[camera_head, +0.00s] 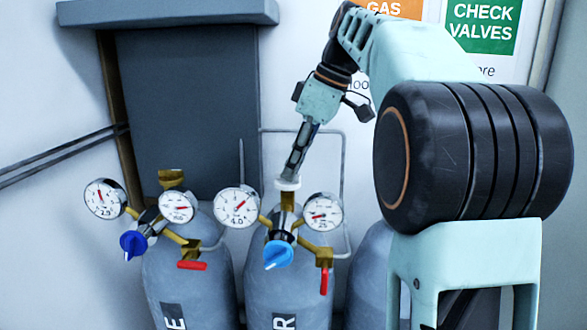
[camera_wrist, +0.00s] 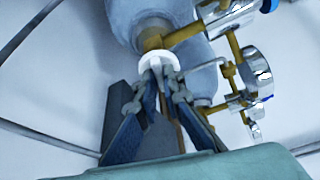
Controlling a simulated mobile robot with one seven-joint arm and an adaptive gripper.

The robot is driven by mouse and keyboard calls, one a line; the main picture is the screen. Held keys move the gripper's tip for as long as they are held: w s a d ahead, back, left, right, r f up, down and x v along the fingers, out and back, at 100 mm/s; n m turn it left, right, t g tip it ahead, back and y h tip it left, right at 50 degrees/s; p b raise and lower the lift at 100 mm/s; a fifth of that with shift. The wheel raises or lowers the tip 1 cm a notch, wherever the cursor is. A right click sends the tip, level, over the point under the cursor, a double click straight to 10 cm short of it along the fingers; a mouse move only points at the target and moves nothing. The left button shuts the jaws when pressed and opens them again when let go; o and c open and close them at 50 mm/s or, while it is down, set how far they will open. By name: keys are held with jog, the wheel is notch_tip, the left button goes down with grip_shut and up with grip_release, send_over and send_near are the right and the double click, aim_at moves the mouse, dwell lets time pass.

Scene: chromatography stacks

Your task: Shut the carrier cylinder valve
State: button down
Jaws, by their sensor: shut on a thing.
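Two grey gas cylinders with regulators stand in the head view, the left one (camera_head: 188,270) and the middle one (camera_head: 289,285). The middle one has a white handwheel valve (camera_head: 288,184) on top of its brass stem. My gripper (camera_head: 292,172) comes down from above and is shut on this white handwheel. In the wrist view my gripper (camera_wrist: 160,72) has both fingertips at the white handwheel (camera_wrist: 158,57), with the brass valve body (camera_wrist: 152,36) beyond it. Labels on the cylinders show only partly, "E" on the left and "R" on the middle one.
The middle regulator has two gauges (camera_head: 237,207), a blue knob (camera_head: 278,254) and a red lever (camera_head: 324,281) hanging down. The left regulator's red lever (camera_head: 192,265) lies level. A third cylinder (camera_head: 371,270) is partly hidden behind my arm. Wall signs (camera_head: 481,25) hang behind.

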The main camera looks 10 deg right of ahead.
jog(key=m, duration=0.1)
jog(key=m+t+h, duration=0.1)
jog(key=m, duration=0.2)
jog(key=shift+s+a+b, duration=0.2)
jog(key=shift+a+b, duration=0.05)
jog(key=shift+b, duration=0.15)
jog(key=m, duration=0.2)
jog(key=m+t+h, duration=0.1)
jog(key=m, duration=0.1)
jog(key=shift+a+r+h, duration=0.15)
jog(key=shift+h, duration=0.15)
jog(key=m+h, duration=0.1)
jog(key=m, duration=0.1)
jog(key=m+p, duration=0.1)
jog(key=m, duration=0.1)
jog(key=shift+a+h, duration=0.2)
jog(key=shift+h, duration=0.2)
jog(key=shift+a+m+h+p, duration=0.1)
jog(key=shift+m+h+p, duration=0.4)
jog(key=shift+m, duration=1.1)
jog(key=c, duration=2.3)
grip_release()
jog(key=shift+c, duration=0.2)
jog(key=v, duration=1.2)
